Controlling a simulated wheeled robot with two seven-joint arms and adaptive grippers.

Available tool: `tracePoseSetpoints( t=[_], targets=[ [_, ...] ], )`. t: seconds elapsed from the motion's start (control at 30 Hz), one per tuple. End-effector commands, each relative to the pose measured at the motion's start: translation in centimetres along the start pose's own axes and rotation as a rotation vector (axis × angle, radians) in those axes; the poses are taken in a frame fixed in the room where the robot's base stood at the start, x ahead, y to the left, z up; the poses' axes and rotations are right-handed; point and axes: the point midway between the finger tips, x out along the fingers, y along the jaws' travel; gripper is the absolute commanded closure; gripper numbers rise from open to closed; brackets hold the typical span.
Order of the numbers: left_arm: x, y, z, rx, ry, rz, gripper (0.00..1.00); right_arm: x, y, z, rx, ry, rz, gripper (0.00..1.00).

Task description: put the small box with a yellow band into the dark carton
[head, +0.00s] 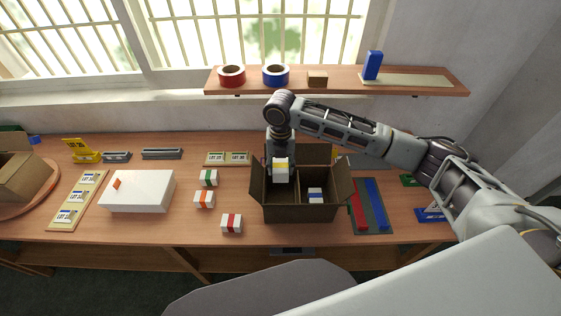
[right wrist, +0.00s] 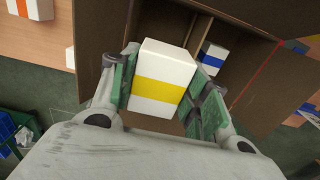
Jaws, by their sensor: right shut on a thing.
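The small white box with a yellow band (head: 281,171) is in my right gripper (head: 280,160), held over the left compartment of the dark carton (head: 300,212). In the right wrist view, the yellow-banded box (right wrist: 163,76) sits between the two green finger pads of the right gripper (right wrist: 162,100). The carton's flaps are open and a divider (right wrist: 197,38) splits its inside. A white box with a blue band (head: 315,195) lies in the right compartment; it also shows in the right wrist view (right wrist: 212,57). My left gripper is not in view.
Boxes with green (head: 208,178), orange (head: 204,199) and red (head: 231,223) bands stand left of the carton. A white case (head: 138,191) is further left. A shelf (head: 337,87) with tape rolls is above.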

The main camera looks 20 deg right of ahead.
Motion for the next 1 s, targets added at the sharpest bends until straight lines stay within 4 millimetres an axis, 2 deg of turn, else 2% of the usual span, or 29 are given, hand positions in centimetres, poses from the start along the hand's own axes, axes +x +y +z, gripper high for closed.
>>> tracePoseSetpoints(
  t=[1.0],
  targets=[
    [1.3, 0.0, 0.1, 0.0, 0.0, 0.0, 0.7, 6.2, 0.0, -0.1, -0.001, 0.001, 0.0, 0.79]
  ],
)
